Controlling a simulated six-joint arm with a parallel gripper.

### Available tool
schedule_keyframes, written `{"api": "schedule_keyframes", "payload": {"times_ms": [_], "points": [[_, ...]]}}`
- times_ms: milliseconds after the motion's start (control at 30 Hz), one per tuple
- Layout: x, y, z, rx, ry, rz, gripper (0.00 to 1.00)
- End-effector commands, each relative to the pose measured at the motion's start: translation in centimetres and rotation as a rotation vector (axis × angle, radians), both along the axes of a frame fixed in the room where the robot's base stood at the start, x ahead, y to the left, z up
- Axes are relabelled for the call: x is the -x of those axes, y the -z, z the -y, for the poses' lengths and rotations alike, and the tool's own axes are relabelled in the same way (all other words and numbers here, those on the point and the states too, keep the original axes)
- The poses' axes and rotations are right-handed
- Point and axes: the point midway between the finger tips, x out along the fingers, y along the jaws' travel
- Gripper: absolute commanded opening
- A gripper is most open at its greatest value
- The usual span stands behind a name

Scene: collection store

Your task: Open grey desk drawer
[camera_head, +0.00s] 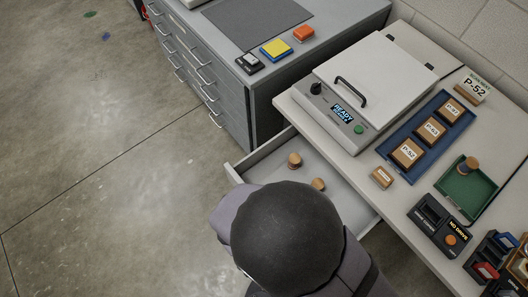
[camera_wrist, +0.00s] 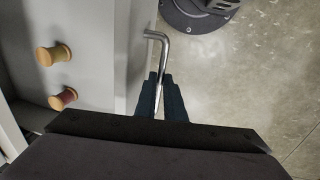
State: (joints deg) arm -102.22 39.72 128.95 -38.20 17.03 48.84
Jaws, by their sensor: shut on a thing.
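The desk drawer (camera_head: 258,154) stands pulled out from under the pale grey desk top (camera_head: 292,105) in the head view. Two small wooden spools (camera_head: 294,160) lie inside it, and they also show at the left of the wrist view (camera_wrist: 53,55). In the wrist view, the drawer's front panel (camera_wrist: 133,45) runs up the picture with a bent metal handle (camera_wrist: 157,37) beside it. My gripper (camera_wrist: 160,82) is shut on this handle. In the head view my dark, rounded arm hides the gripper, the handle and the drawer's near part.
On the desk stand a lidded device (camera_head: 370,75), a blue tray (camera_head: 403,165) with labelled blocks, a green tray (camera_head: 470,195) and a black control box (camera_head: 435,225). A grey cabinet (camera_head: 232,95) with several handles stands left of the desk.

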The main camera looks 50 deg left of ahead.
Motion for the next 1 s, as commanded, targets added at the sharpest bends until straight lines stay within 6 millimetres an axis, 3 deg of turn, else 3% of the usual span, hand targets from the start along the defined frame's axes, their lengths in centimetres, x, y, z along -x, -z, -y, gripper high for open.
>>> {"api": "schedule_keyframes", "payload": {"times_ms": [300,400,767,1000], "points": [[0.0,0.0,0.0,0.001,0.0,0.001,0.0],[0.0,0.0,0.0,0.001,0.0,0.001,0.28],[0.1,-0.3,0.0,-0.001,0.0,0.001,0.28],[0.6,-2.8,-0.1,-0.004,-0.001,-0.001,0.28]]}}
